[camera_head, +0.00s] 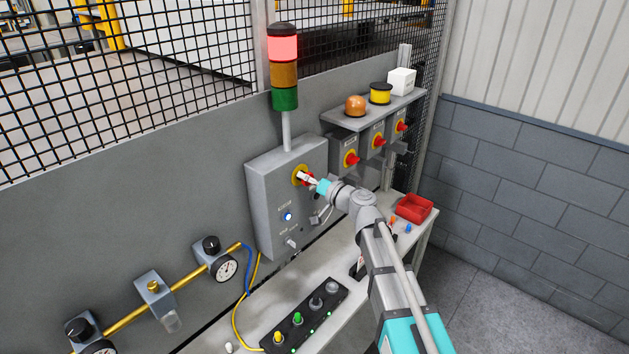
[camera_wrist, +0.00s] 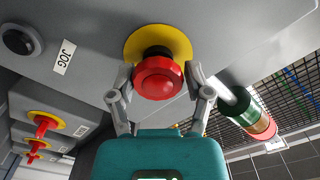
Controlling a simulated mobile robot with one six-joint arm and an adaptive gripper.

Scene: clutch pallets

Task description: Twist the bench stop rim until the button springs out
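The bench stop is a red mushroom button (camera_wrist: 157,79) on a dark collar and round yellow plate (camera_wrist: 134,44). In the head view, its yellow plate (camera_head: 297,172) is on the front of the grey control box (camera_head: 262,197), and my gripper partly hides the button. My gripper (camera_wrist: 159,76) is open, with one finger on each side of the red rim. Narrow gaps seem to show between the fingers and the rim. In the head view my gripper (camera_head: 309,179) reaches the box from the right.
A stack light (camera_head: 284,88) with its red top lit stands above the box. Red-handled switches (camera_head: 351,159) on yellow plates are to the right, under a shelf (camera_head: 372,115). A red bin (camera_head: 414,208) and a black button strip (camera_head: 308,318) are on the bench.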

